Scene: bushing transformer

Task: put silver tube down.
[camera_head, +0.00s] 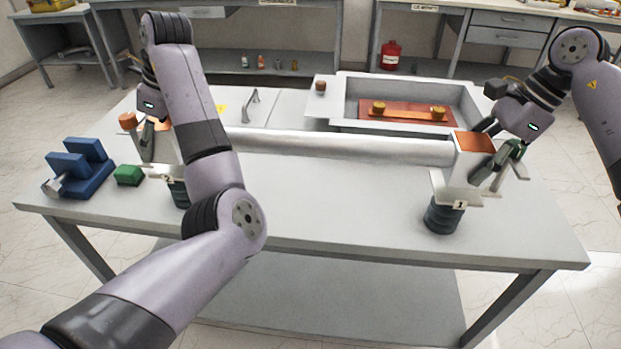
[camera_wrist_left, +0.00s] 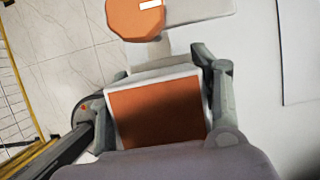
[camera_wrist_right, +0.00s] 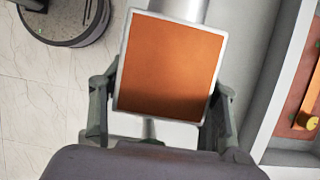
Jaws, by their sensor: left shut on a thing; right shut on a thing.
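The silver tube (camera_head: 340,145) spans the table lengthwise. Its right end block (camera_head: 465,165), with an orange top, stands by a black ribbed support (camera_head: 442,217) labelled 1; I cannot tell whether they touch. My right gripper (camera_wrist_right: 160,95) is shut on that block, one finger on each side of its orange face (camera_wrist_right: 170,65). At the tube's left end, my left gripper (camera_wrist_left: 163,85) is shut on a similar orange-faced block (camera_wrist_left: 158,110). In the head view my left arm hides much of that end and part of the left ribbed support (camera_head: 178,192).
A blue fixture (camera_head: 78,170) and a green block (camera_head: 128,175) sit at the table's left end. A grey tray (camera_head: 350,95) behind the tube holds a copper plate with gold pieces. The table (camera_head: 330,215) is clear in front of the tube.

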